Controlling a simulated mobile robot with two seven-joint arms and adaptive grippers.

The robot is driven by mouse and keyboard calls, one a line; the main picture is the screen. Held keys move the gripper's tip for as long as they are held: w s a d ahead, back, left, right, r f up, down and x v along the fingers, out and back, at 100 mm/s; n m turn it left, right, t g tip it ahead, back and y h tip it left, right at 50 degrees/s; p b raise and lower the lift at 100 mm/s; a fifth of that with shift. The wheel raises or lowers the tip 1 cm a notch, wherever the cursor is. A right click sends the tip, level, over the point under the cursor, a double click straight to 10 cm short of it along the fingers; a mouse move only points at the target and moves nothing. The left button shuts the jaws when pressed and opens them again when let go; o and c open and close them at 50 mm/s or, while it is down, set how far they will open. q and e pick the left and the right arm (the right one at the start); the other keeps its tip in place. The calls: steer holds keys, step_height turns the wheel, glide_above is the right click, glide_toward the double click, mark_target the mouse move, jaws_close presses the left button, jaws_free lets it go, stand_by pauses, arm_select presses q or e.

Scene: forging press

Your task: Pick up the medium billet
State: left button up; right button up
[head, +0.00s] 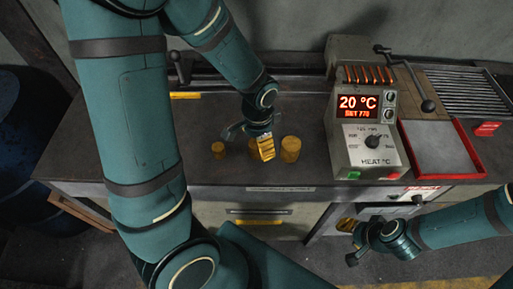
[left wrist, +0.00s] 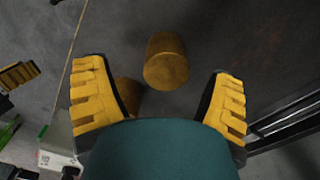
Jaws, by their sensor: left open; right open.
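Three brass-coloured billets stand in a row on the bench. The small billet (head: 218,150) is at left and the large billet (head: 290,149) at right. The medium billet (head: 252,147) is between them, mostly hidden by my left gripper (head: 262,145). That gripper is open, with its yellow pads low over the row. In the left wrist view one upright billet (left wrist: 166,65) shows beyond the gap between the open fingers. Another billet is partly hidden by the left-hand finger. I cannot tell their sizes there. My right gripper (head: 367,243) is open and empty, low in front of the bench.
The heater (head: 370,130), reading 20 °C, stands right of the billets. A red-rimmed tray (head: 478,172) lies beyond it. A rail runs along the back of the bench (head: 115,150). Bench top left of the small billet is clear.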

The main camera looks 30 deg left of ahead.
mark_target(257, 148)
arm_select(q)
steer(key=f, duration=0.3)
steer(key=f+b, duration=0.1)
steer(key=shift+w+a+f, duration=0.15)
steer(key=shift+a+f, duration=0.15)
steer(key=shift+f, duration=0.05)
steer(key=c, duration=1.3)
steer(key=shift+c, duration=0.6)
steer(key=shift+w+r, duration=0.1)
steer(key=shift+r, duration=0.05)
